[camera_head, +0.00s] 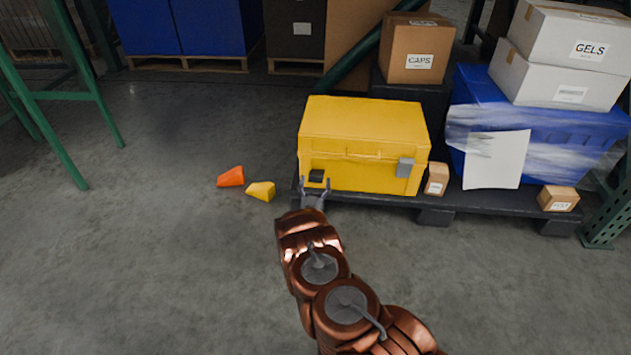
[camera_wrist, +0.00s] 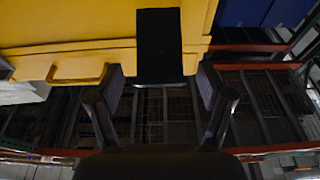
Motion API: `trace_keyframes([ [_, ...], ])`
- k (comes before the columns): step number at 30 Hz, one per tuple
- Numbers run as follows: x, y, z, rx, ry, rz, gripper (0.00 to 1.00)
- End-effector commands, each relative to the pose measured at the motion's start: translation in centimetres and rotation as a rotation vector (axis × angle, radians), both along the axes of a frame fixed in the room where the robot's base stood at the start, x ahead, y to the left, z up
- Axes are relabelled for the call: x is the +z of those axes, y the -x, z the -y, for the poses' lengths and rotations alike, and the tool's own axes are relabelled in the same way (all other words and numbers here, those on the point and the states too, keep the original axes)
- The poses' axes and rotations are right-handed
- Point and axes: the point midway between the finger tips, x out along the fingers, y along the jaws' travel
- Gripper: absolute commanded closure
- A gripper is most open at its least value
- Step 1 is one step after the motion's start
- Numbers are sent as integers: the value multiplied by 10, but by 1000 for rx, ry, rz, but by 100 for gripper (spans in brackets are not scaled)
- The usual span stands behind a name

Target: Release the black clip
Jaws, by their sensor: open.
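The yellow tote (camera_head: 365,115) has a closed lid and stands at the left end of a black pallet. The black clip (camera_head: 317,176) is on the left part of its front face; in the wrist view it is a dark flat block (camera_wrist: 158,42) against the yellow. My gripper (camera_head: 315,183) is open in front of the clip. In the wrist view its two fingers (camera_wrist: 160,78) stand to either side of the clip's near end, with a gap showing on each side. I see no finger contact with the clip. How the clip is fastened cannot be made out.
A grey latch (camera_head: 405,167) is on the tote's right front. Small cartons (camera_head: 437,179) (camera_head: 558,198) sit on the pallet (camera_head: 470,203). A wrapped blue tote (camera_head: 540,130) bears white boxes. Orange (camera_head: 231,176) and yellow (camera_head: 262,190) pieces lie on the floor.

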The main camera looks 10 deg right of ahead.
Motion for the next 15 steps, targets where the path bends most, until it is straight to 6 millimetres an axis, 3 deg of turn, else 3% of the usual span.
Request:
trace_keyframes([
  [15, -22, 75, -26, 3, 3, -2, 21],
])
